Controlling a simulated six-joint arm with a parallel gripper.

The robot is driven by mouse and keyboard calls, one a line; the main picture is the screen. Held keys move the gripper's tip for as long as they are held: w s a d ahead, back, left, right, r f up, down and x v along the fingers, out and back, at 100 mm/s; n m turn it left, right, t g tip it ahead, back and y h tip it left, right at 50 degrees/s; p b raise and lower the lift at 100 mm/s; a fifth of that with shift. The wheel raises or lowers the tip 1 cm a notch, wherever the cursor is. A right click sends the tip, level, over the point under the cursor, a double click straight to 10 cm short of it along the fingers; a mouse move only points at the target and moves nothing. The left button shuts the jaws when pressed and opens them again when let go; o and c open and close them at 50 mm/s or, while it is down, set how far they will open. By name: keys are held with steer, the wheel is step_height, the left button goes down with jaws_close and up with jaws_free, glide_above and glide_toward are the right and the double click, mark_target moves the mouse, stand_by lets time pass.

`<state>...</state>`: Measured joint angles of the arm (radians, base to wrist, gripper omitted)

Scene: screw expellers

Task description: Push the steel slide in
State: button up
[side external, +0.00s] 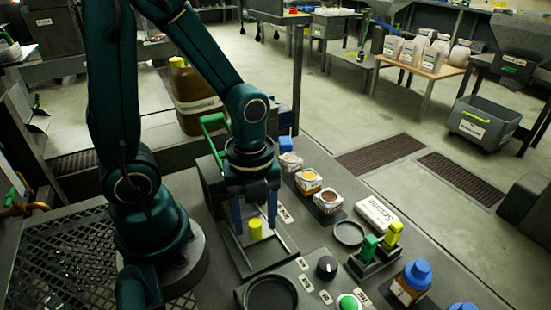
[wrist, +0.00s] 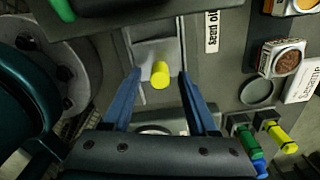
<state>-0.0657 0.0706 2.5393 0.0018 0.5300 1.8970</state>
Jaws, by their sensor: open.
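The steel slide (wrist: 147,52) is a flat grey plate with an upright yellow knob (wrist: 160,74). In the side external view the knob (side external: 255,229) stands in a rectangular frame on the bench, below my gripper. My gripper (side external: 254,222) points down with its two blue fingers apart, one on each side of the knob. In the wrist view the open fingers (wrist: 159,79) flank the knob with a gap on both sides. I cannot tell how far the fingertips are above the plate.
A machine with a green handle (side external: 213,124) stands behind the slide. To the right are small labelled containers (side external: 308,182), a dark round dish (side external: 349,233), green and yellow handles (side external: 370,248) and a black dial (side external: 327,267). A blue-capped jar (side external: 415,279) stands at the lower right.

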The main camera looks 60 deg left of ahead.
jaws_close()
stand_by(1.3)
